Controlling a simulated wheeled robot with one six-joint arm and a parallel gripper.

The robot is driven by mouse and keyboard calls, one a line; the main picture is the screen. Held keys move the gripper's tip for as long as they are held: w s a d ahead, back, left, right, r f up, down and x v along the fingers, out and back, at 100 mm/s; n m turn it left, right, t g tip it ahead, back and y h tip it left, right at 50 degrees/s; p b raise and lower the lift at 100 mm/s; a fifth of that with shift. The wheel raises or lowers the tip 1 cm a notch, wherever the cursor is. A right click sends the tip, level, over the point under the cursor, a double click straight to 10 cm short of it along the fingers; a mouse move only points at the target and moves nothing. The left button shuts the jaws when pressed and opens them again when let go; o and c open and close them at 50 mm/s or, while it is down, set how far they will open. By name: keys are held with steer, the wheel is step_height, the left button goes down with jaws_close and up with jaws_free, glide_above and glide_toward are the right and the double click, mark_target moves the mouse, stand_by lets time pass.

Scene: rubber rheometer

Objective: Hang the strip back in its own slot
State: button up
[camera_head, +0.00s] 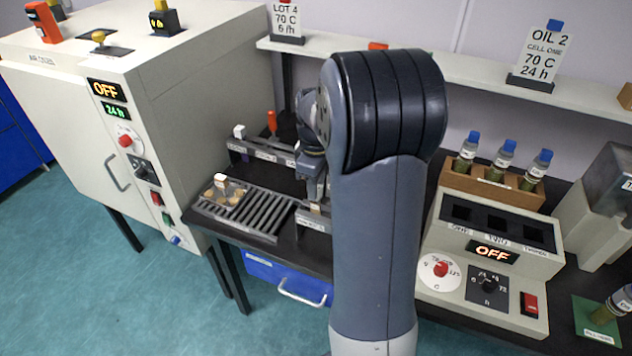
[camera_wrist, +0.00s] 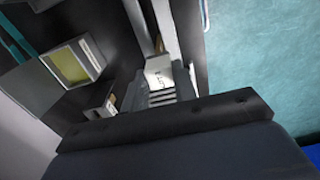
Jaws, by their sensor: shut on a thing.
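My gripper (camera_head: 314,188) is low over the bench, behind and left of my arm in the head view, and mostly hidden by it. In the wrist view my gripper (camera_wrist: 157,84) has its fingers on either side of a small pale piece with dark marks (camera_wrist: 159,73); I take this to be part of the held strip, but its full shape is hidden. A grey rail with labelled slots (camera_head: 265,154) stands at the back left of the bench, partly behind my arm. I cannot tell which slot is the strip's own.
A slatted grey tray (camera_head: 262,222) with several tan discs lies left of the gripper. The large oven (camera_head: 190,90) stands further left. Right of my arm are the heating block (camera_head: 495,250), showing OFF, and a wooden rack (camera_head: 490,185) with three blue-capped tubes.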

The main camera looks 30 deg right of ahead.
steer(key=shift+f+b, duration=1.3)
steer(key=shift+f, duration=0.85)
steer(key=o, duration=1.1)
steer(key=shift+r, duration=0.1)
steer(key=shift+c, duration=0.2)
step_height(320, 180, up, 6)
steer(key=p, duration=0.5)
